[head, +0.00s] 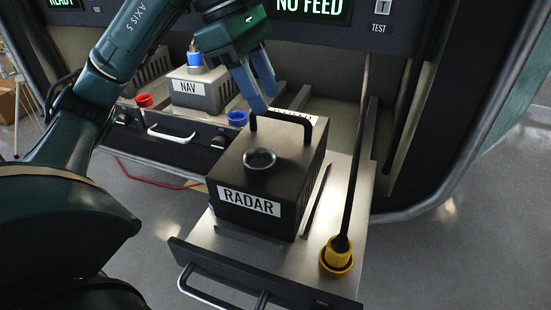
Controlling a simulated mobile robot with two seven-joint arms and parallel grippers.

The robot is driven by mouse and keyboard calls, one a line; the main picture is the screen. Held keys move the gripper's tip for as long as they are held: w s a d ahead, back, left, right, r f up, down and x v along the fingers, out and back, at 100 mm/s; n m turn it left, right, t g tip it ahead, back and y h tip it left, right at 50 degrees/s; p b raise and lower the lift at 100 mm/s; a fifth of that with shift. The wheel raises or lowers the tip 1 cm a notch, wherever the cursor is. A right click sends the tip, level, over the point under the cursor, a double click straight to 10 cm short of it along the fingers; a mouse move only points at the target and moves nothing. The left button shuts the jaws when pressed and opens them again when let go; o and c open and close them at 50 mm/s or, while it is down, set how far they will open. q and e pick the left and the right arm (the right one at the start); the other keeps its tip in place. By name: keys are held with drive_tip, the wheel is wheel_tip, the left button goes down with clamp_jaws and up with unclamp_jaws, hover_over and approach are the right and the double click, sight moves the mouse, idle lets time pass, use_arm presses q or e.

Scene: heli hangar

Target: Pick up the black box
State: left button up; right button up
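The black box (262,185) is labelled RADAR and sits upright on a pulled-out metal tray (345,210). It has a round metal ring on top and a black arched handle (290,117) at its far edge. My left gripper (265,101) is above the far side of the box, its two blue-grey fingers pointing down with a gap between them. The fingertips are close to the left end of the handle; I cannot tell if they touch it. Nothing shows held between them. My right gripper is not in view.
A yellow connector (337,256) on a black cable stands at the tray's right. A grey NAV box (196,92) with a blue plug (195,58) sits in the rack at left. Red (144,100) and blue (237,118) caps are nearby. The rack's side post is right.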

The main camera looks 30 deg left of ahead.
sight(280, 115)
use_arm(q)
drive_tip(key=shift+w+d+r, duration=0.1)
drive_tip(key=shift+d, duration=0.35)
drive_tip(key=x, duration=0.5)
drive_tip(key=shift+c, duration=0.6)
clamp_jaws()
drive_tip(key=shift+w, duration=0.1)
